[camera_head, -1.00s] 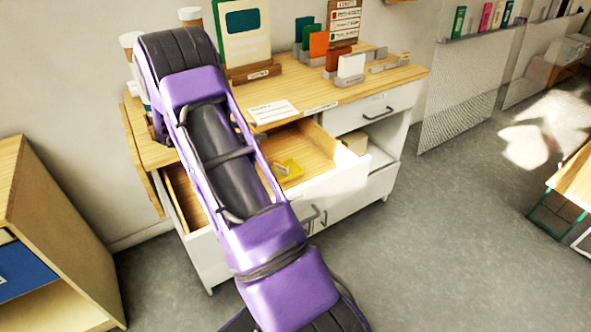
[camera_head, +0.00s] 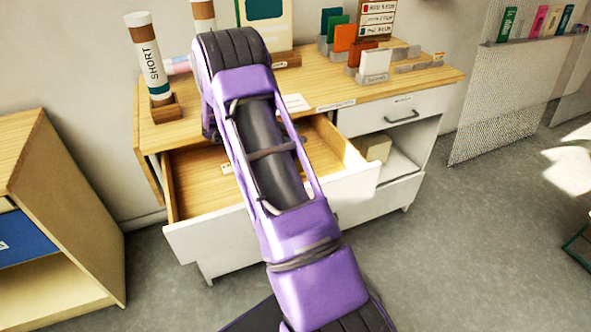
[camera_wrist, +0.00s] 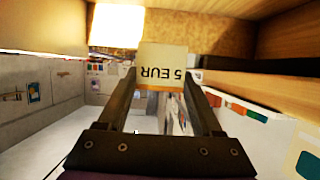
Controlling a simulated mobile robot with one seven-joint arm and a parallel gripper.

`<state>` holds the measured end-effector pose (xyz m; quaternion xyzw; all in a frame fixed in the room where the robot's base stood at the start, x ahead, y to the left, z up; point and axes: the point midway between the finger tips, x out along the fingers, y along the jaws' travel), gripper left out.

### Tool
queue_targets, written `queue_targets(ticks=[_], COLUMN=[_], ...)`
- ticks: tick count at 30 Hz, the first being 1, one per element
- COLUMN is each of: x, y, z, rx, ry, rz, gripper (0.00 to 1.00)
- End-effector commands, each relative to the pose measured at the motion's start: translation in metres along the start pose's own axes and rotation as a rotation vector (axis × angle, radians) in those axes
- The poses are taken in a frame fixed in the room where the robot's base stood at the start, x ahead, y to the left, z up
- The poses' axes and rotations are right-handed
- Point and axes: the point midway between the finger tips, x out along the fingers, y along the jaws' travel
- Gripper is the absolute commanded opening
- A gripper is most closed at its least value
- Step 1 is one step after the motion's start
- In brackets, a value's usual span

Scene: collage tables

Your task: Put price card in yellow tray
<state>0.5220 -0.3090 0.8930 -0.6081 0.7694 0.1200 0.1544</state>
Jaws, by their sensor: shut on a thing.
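My gripper (camera_wrist: 162,82) is shut on a pale price card (camera_wrist: 163,60) in the wrist view. The card stands between the two dark fingers, and its "5 EUR" print reads upside down. In the head view my purple arm reaches over the open drawer (camera_head: 190,184), and the gripper and card are hidden behind it. The yellow tray does not show in either view now; my arm covers part of the drawer where it was seen a second ago.
Coloured cards in grey stands, including a white card (camera_head: 375,62), are at right. A wooden cabinet (camera_head: 60,190) stands at left.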

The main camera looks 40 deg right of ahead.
Motion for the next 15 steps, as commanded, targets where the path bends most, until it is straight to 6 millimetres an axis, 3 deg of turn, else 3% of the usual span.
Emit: queue_targets(ticks=[7,15], x=[0.018,0.027], y=[0.001,0.001], z=[0.044,0.065], rx=[-0.005,-0.003], ry=[0.0,0.0], rz=[0.002,0.0], gripper=[0.16,0.16])
